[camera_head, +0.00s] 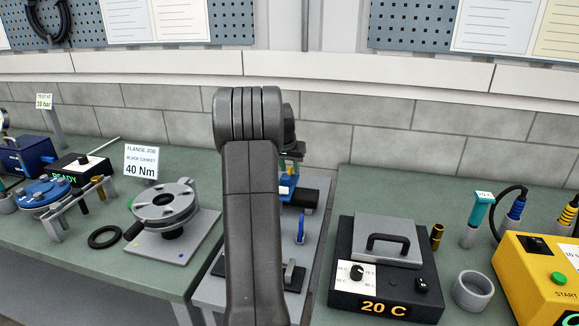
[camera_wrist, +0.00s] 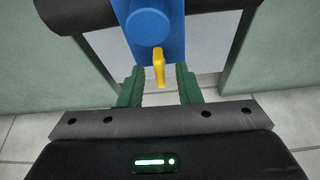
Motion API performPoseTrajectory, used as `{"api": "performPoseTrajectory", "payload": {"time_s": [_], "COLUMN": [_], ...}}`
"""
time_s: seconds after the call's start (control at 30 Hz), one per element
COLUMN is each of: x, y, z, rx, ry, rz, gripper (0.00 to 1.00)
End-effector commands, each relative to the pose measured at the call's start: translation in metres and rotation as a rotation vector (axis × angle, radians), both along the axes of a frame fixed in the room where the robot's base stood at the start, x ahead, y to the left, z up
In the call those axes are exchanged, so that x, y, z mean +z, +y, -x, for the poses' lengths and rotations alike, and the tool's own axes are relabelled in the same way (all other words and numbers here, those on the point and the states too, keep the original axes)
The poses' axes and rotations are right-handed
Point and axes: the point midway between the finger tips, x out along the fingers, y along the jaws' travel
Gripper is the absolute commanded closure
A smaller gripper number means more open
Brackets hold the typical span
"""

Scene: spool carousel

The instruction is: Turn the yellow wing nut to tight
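The yellow wing nut (camera_wrist: 158,68) shows in the wrist view as a narrow upright tab, seen nearly edge-on. It sits at the lower edge of a blue part (camera_wrist: 147,27) with a round disc on its face. My gripper (camera_wrist: 161,76) is open, with one green finger on each side of the wing nut. Gaps show on both sides, so neither finger appears to touch it. How tight the nut is cannot be told.
A narrow grey stand (camera_head: 315,200) lies behind my arm, between two green benches. The left bench holds a flange (camera_head: 165,205) and a black ring (camera_head: 104,237). The right bench holds a heater box (camera_head: 385,306), a grey ring (camera_head: 473,291) and a yellow box (camera_head: 530,285).

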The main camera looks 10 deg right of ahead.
Motion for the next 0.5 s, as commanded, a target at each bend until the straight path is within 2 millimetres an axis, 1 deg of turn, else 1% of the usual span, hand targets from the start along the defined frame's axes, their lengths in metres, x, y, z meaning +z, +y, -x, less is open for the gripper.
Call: {"api": "performPoseTrajectory", "payload": {"time_s": [0.1, 0.13, 0.27, 0.3, 0.5], "x": [0.0, 0.0001, 0.0002, 0.0002, 0.0003], "y": [-0.0001, -0.0001, -0.0001, 0.0, 0.0001], "z": [0.0, 0.0001, 0.0001, 0.0001, 0.0001], "rx": [0.0, 0.0, 0.0, 0.0, -0.004], "ry": [0.0, 0.0, 0.0, 0.0, 0.0], "rz": [0.0, 0.0, 0.0, 0.0, 0.001], "gripper": [0.69, 0.73, 0.99, 1.0, 1.0]}}
